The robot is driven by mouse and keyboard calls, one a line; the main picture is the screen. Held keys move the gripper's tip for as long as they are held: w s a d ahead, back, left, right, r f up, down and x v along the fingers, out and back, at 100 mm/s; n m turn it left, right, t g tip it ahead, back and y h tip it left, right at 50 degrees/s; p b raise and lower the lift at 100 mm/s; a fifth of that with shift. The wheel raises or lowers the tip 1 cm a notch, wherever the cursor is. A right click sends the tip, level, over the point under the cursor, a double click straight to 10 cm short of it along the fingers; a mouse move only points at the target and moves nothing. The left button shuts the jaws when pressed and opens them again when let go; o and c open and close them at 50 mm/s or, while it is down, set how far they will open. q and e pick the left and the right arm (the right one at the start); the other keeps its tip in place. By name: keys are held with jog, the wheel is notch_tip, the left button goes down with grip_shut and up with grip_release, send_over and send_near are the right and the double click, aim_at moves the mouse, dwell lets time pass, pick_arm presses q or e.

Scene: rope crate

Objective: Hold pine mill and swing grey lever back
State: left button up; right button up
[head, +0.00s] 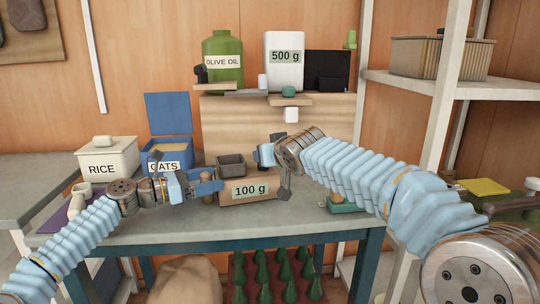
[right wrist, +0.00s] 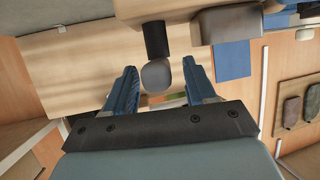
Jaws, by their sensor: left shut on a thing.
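The pine mill (head: 262,184) is a light wooden box labelled 100 g on the table, with a grey hopper (head: 231,165) on top. My left gripper (head: 209,186) is shut on a wooden part at the mill's left side; the exact contact is partly hidden by the fingers. The grey lever (head: 284,192) is at the mill's right side, its upper part mostly hidden behind my right gripper (head: 265,153). In the right wrist view the lever's rounded grey end (right wrist: 156,76) on a dark shaft lies between my open right fingers (right wrist: 160,88), with a gap on each side.
The RICE box (head: 107,165) and the open blue OATS box (head: 168,130) stand behind my left arm. A wooden stand (head: 228,125) behind the mill carries the OLIVE OIL can (head: 222,62) and a white 500 g container (head: 284,72). A white shelf post (head: 444,90) rises at right.

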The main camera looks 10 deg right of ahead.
pick_arm(q)
jog(key=shift+f, duration=0.1)
pick_arm(e)
jog(key=v, duration=1.2)
pick_arm(q)
jog(key=o, duration=1.5)
jog(key=v, duration=1.2)
